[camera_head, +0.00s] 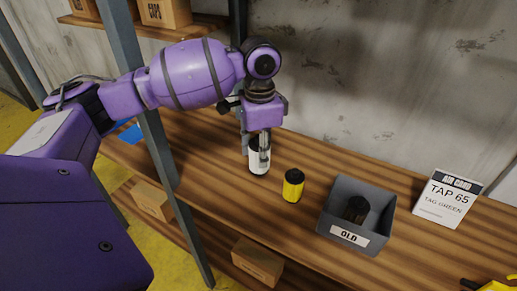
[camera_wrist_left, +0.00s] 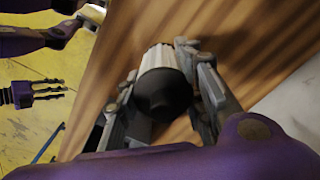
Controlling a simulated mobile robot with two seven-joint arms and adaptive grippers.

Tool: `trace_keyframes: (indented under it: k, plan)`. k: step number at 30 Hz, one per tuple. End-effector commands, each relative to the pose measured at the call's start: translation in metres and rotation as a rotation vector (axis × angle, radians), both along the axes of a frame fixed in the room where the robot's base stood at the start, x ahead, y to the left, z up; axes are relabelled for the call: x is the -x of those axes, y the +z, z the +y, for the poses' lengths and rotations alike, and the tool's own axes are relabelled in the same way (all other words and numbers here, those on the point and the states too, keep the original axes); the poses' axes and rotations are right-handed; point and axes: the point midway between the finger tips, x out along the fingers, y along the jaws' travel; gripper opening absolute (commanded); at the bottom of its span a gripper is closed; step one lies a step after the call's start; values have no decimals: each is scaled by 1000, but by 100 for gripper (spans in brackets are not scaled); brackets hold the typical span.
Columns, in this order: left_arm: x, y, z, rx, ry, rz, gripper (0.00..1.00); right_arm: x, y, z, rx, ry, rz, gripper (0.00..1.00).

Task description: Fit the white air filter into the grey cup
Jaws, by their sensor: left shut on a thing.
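My left gripper (camera_head: 262,150) is shut on the white air filter (camera_head: 258,164), holding it upright at the workbench. In the left wrist view, the filter (camera_wrist_left: 160,57) is a white ribbed cylinder with a black end (camera_wrist_left: 163,93). The fingers of my left gripper (camera_wrist_left: 168,85) stand on both sides of it. I cannot tell whether its lower end touches the bench or a cup. I see no distinct grey cup; it may be hidden. A dark pronged part at the left of the wrist view may be my right gripper (camera_wrist_left: 48,91); its jaws are unclear.
A yellow canister with a black top (camera_head: 293,185) stands right of the filter. A metal post (camera_head: 150,120) rises left of my gripper. A concrete wall stands behind.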

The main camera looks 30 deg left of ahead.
Motion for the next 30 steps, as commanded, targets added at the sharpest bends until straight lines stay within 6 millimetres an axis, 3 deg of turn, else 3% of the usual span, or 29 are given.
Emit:
trace_keyframes:
  k: [7, 17, 23, 30]
  plan:
    - [39, 21, -19, 0, -1, -4, 4, 3, 1, 2, -5, -2, 7, 40]
    - [51, 25, -25, 0, 36, -1, 4, 0, 1, 5, -9, 1, 4, 40]
    - [52, 23, -27, -8, 286, -14, 4, 0, 2, 5, -9, 1, 3, 40]
    - [64, 9, -46, -8, 661, -25, 4, -1, 3, 5, -9, 1, 0, 40]
